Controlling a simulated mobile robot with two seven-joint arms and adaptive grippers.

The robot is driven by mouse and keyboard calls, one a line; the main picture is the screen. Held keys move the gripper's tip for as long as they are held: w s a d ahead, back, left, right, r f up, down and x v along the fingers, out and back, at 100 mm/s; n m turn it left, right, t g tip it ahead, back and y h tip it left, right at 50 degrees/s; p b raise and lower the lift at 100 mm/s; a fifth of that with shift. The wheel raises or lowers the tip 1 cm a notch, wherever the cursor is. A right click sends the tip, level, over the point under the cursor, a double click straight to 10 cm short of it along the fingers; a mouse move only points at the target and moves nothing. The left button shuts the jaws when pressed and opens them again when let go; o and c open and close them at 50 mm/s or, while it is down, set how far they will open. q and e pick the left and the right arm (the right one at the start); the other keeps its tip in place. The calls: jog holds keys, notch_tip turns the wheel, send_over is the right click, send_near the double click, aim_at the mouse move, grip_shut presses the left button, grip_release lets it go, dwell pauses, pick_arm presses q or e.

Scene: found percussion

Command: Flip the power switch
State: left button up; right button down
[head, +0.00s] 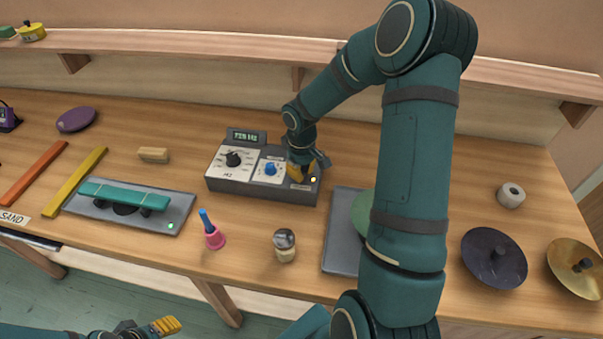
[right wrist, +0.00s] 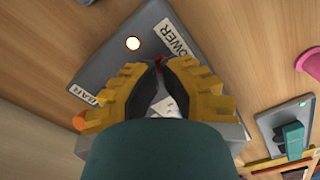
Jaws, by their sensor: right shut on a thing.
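A grey control box (head: 240,188) stands at the back middle of the bench, with a black knob, a blue knob and a small display. Its right end carries a lit white lamp (head: 313,179). In the right wrist view the lamp (right wrist: 133,44) shows beside a label reading POWER (right wrist: 176,39). My right gripper (head: 299,175) reaches down onto this end of the box. Its yellow fingers (right wrist: 159,66) are closed around the power switch, which is mostly hidden; a small red bit shows between the tips. My left gripper (head: 165,326) is low at the bottom left, away from the box; its opening is unclear.
A teal bar on a grey plate (head: 170,227), a pink-based item (head: 213,238) and a small jar (head: 284,246) stand in front of the box. A grey plate (head: 340,255) lies right, partly behind my arm. A dark disc (head: 493,257) and brass disc (head: 577,262) lie farther right.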

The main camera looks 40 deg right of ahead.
jog(key=shift+r+p, duration=1.75)
jog(key=shift+r, duration=1.05)
